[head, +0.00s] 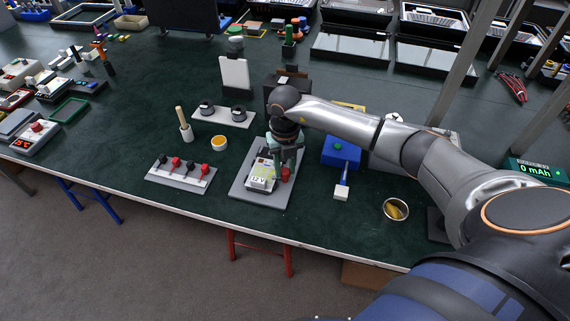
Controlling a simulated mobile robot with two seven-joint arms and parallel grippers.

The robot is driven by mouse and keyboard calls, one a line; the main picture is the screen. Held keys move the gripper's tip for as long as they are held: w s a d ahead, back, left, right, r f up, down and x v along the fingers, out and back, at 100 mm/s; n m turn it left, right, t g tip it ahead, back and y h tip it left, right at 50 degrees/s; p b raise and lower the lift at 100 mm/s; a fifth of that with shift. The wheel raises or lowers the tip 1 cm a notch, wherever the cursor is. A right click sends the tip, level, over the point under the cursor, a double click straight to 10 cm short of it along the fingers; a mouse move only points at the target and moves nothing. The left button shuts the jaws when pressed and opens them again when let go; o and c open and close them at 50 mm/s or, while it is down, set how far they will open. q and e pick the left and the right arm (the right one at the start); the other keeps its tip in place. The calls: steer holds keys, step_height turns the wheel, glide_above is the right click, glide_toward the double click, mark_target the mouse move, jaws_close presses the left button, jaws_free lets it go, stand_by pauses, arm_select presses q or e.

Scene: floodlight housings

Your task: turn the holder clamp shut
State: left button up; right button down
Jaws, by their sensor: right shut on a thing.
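The holder is a grey base plate (243,187) near the table's front edge, left of centre. A pale block with yellow markings and a "12 V" label (259,180) sits on it. The holder clamp (288,174) shows as a small red part at the right side of the block. My right gripper (284,166) points down over the holder and is shut on the clamp. Its fingers partly hide the clamp, so its exact angle cannot be told. My left gripper is not in view.
Left of the holder are a strip with red and black knobs (182,172), an orange-filled cup (219,143) and a pot with a stick (186,132). On the right are a blue box (341,152) and a round tin (396,209). The table's middle left is clear.

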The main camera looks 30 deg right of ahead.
mark_target(285, 171)
steer(key=shift+r+m+p, duration=0.1)
steer(key=shift+m+p, duration=0.35)
steer(key=shift+m, duration=1.15)
steer(key=c, duration=0.6)
jaws_free()
step_height(285, 171, up, 12)
steer(key=shift+r+b, duration=0.2)
steer(key=shift+b, duration=0.1)
